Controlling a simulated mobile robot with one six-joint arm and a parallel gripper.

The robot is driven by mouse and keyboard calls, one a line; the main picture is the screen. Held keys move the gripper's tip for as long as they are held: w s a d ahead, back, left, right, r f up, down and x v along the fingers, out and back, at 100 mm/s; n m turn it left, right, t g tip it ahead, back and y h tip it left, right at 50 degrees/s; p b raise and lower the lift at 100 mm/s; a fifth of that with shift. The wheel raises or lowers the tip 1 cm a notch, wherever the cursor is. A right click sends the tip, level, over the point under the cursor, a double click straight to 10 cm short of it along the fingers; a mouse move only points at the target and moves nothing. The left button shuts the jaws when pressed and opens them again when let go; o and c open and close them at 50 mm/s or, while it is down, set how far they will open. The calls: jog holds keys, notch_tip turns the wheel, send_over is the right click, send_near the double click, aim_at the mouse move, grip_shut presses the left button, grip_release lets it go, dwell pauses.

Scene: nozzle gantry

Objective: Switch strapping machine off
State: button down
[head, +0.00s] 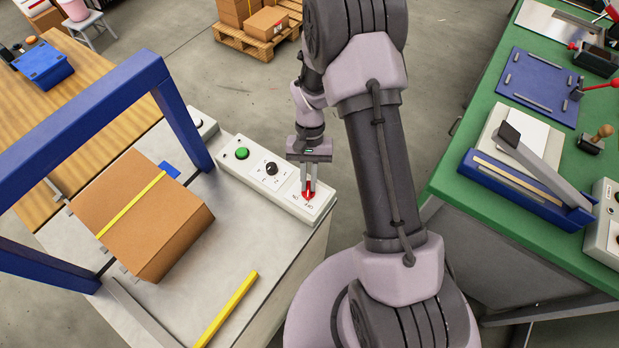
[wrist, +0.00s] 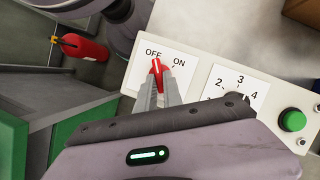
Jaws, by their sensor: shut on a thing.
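The strapping machine has a blue arch (head: 185,125) over a grey top, with a carton (head: 140,215) on it. Its white control box (head: 235,172) runs along the right side of the top. A red switch handle (head: 310,194) is at the box's near end, and it also shows in the wrist view (wrist: 157,67). My gripper (head: 308,190) is shut on the handle from above, one finger on each side. In the wrist view the handle's tip lies just below the OFF label, with the ON label to its right. The fingers hide part of the handle's base.
A black selector knob (head: 271,168) and a green button (head: 242,153) sit on the same box. A yellow bar (head: 228,308) lies on the machine's near edge. A green bench (head: 455,170) with tools stands at right. A fire extinguisher (wrist: 80,48) shows in the wrist view.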

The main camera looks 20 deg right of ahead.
jog(key=shift+n, duration=0.5)
jog(key=c, duration=1.5)
grip_release()
jog(key=shift+a, duration=0.1)
jog(key=p+v, duration=0.1)
jog(key=v, duration=0.4)
jog(key=p+v, duration=0.2)
jog(key=v, duration=0.4)
jog(key=p+v, duration=0.2)
jog(key=v, duration=0.4)
jog(key=shift+w+a+r, duration=0.15)
jog(key=shift+a+r, duration=0.05)
jog(key=shift+a, duration=0.05)
